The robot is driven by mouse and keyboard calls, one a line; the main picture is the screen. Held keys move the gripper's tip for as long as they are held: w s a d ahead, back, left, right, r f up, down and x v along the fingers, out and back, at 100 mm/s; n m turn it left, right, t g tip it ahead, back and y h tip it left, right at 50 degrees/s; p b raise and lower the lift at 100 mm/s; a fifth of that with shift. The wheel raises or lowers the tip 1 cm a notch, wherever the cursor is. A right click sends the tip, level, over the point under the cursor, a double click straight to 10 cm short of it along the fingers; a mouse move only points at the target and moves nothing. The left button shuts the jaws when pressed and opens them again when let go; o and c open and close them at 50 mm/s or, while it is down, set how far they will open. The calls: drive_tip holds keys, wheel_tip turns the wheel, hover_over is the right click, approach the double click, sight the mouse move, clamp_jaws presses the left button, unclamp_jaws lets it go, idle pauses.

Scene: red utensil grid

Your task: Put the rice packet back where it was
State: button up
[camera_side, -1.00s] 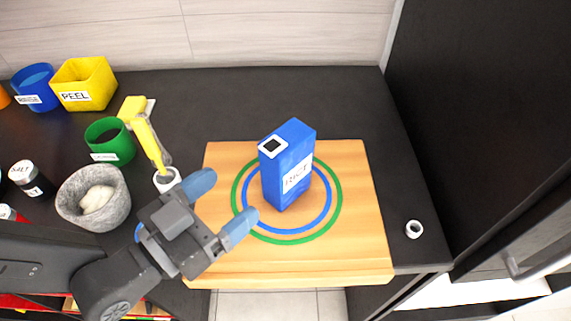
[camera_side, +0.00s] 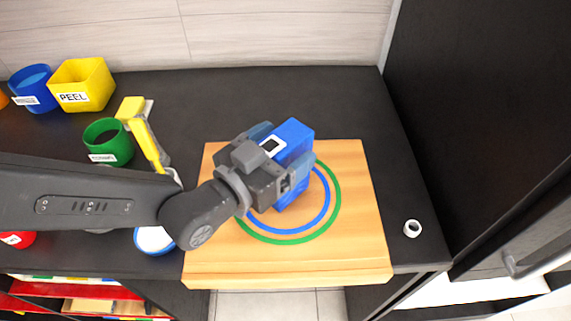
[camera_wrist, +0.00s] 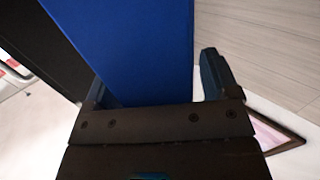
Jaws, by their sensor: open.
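The blue rice packet (camera_side: 295,137) stands upright on the wooden board, inside the blue and green rings. In the wrist view the packet (camera_wrist: 130,50) fills the space between the fingers of my gripper (camera_wrist: 155,85), with a gap showing at the right finger. The gripper is open.
The wooden board (camera_side: 350,240) lies at the counter's front. A green cup (camera_side: 108,143), a yellow PEEL box (camera_side: 84,84) and a blue cup (camera_side: 34,88) stand at the left. A small white ring (camera_side: 412,228) lies right of the board. Red shelving (camera_side: 60,300) shows below the counter.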

drive_tip(key=shift+w+d, duration=0.15)
drive_tip(key=shift+w, duration=0.05)
drive_tip(key=shift+c, duration=0.3)
drive_tip(key=shift+r, duration=0.1)
drive_tip(key=c, duration=1.4)
